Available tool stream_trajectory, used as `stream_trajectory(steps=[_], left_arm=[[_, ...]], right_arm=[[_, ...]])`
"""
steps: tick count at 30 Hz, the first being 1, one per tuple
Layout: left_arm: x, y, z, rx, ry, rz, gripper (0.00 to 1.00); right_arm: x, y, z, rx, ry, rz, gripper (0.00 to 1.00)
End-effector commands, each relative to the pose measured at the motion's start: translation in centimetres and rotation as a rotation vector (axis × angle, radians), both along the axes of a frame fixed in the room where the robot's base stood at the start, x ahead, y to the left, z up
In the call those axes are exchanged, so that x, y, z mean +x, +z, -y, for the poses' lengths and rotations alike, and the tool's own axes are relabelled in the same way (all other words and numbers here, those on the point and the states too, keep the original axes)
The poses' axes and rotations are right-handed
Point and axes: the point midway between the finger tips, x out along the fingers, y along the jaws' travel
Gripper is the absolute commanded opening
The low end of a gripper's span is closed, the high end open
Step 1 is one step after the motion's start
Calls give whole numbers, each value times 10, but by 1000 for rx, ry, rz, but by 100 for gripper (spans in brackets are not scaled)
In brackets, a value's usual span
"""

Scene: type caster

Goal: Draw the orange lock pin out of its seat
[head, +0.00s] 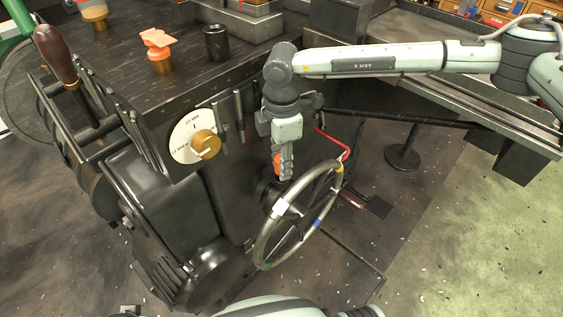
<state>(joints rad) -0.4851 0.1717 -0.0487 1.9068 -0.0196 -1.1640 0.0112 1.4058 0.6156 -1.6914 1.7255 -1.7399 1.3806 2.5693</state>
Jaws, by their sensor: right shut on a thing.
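The orange lock pin (278,164) shows as a small orange patch at the fingers of my right gripper (285,174). That gripper points down and is shut on the pin, just above and behind the handwheel (262,243). The fingers hide most of the pin. Its seat is hidden behind the gripper and the wheel, so I cannot tell how far in the pin sits. A pale piece of my own body shows at the bottom edge; my left gripper is not clearly in view.
The dark machine carries a white dial with a brass knob (205,144). A red bent handle (336,143) is close right of the gripper. A wooden-handled lever (56,54) stands at left. An orange-topped brass piece (157,42) stands on top. Open floor lies at right.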

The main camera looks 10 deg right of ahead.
Motion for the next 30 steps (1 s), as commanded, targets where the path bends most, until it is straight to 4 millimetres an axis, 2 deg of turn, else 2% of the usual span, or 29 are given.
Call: stream_trajectory(steps=[13,30], left_arm=[[0,5,-1,2,-1,1,40],[0,21,0,0,-1,1,40]], right_arm=[[0,11,0,1,0,1,0],[0,45,0,1,0,2,0]])
